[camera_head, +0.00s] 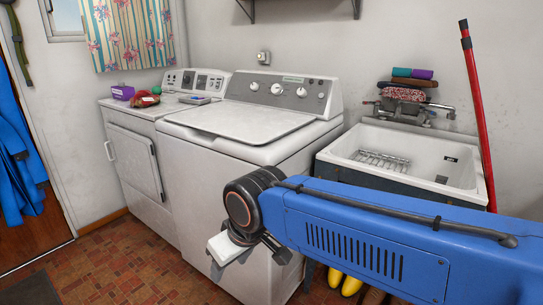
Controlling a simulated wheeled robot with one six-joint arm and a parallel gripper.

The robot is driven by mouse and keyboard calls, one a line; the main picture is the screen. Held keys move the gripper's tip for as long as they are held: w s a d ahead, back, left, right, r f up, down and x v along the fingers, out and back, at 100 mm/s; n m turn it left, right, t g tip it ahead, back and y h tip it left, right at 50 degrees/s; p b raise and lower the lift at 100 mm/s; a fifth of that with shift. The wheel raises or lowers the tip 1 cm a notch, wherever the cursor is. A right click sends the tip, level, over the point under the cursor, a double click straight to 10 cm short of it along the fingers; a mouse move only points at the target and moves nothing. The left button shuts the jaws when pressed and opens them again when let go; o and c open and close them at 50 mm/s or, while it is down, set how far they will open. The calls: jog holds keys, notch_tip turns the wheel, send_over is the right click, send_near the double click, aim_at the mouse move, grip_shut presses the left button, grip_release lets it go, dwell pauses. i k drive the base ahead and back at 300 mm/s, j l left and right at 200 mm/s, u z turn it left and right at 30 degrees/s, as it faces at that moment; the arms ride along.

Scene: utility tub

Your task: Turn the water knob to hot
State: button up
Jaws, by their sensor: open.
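The utility tub (455,170) stands at the right against the wall, with a metal faucet (405,110) at its back. The white washer (240,150) in the middle has a grey rear panel with round white knobs (302,92). Several knobs show and I cannot read their labels, so I cannot tell which is the water knob or where it is set. My gripper (246,264) hangs low in front of the washer, pointing down, open and empty. It is well apart from the faucet and the panel. My blue arm hides the tub's lower front.
A dryer (130,160) stands left of the washer with a purple box (123,92) on top. A red pole (478,115) leans by the tub's right side. Yellow boots (350,285) stand under my arm. Tiled floor (110,265) is clear at the left.

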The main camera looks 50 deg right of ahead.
aim_at(302, 93)
jog(key=z, duration=1.1)
